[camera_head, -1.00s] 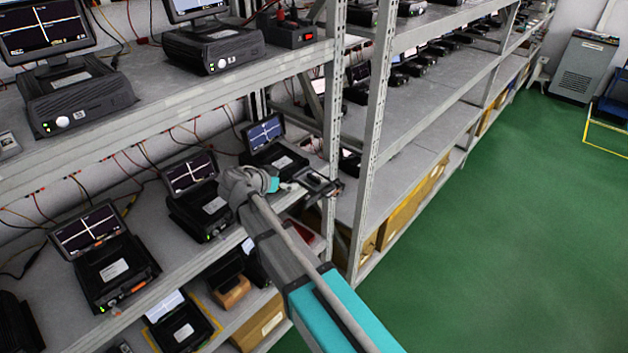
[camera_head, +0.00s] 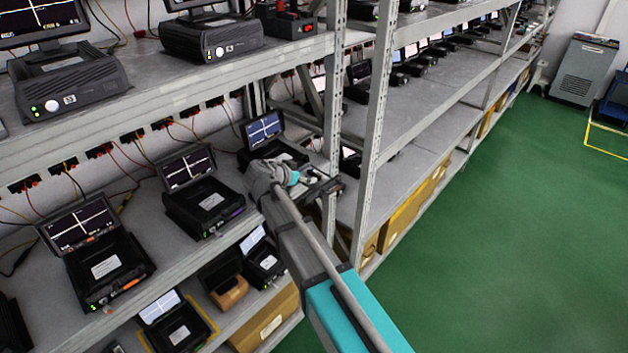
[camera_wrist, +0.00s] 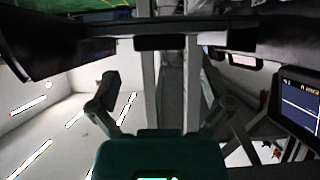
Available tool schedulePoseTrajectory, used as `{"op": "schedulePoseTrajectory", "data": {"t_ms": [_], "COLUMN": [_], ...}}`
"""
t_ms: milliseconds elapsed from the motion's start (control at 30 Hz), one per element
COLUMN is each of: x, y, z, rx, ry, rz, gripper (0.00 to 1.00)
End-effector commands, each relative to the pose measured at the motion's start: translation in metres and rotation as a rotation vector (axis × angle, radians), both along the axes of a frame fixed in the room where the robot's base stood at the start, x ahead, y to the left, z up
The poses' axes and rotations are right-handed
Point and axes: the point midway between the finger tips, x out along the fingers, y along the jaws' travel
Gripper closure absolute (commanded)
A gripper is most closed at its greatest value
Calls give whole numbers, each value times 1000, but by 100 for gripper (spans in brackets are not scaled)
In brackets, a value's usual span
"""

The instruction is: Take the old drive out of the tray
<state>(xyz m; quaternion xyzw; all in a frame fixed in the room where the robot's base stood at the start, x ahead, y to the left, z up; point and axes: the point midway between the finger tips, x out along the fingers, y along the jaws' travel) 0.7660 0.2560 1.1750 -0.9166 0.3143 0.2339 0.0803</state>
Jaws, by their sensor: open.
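My gripper (camera_head: 322,187) is at the middle shelf, beside the rack post and in front of the rightmost black unit (camera_head: 270,150) with a lit screen. Its jaws are open; linkages on both sides of my gripper (camera_wrist: 166,92) show in the wrist view, and I see nothing held. I cannot single out the old drive or its tray. A black unit (camera_head: 105,268) at left has an orange strip on its front, and another unit (camera_head: 210,203) has a purple one. My wrist and arm hide part of the shelf by the rightmost unit.
The rack's upright post (camera_head: 374,130) stands right of my gripper. Larger black units (camera_head: 212,36) sit on the shelf above. Below are a unit (camera_head: 180,332) in a yellow outline and a cardboard box (camera_head: 268,325). The green floor (camera_head: 480,250) at right is clear.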

Motion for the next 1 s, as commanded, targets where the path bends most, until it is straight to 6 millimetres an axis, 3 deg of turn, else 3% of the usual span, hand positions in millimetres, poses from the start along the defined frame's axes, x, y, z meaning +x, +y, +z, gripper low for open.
{"op": "schedulePoseTrajectory", "data": {"t_ms": [333, 700, 1000], "x": [3, 30, 36], "y": [-2, -24, -29], "z": [-2, -21, -23], "rx": [0, 0, 0], "ry": [0, 0, 1], "rz": [-1, -2, -1], "gripper": [0, 0, 0]}}
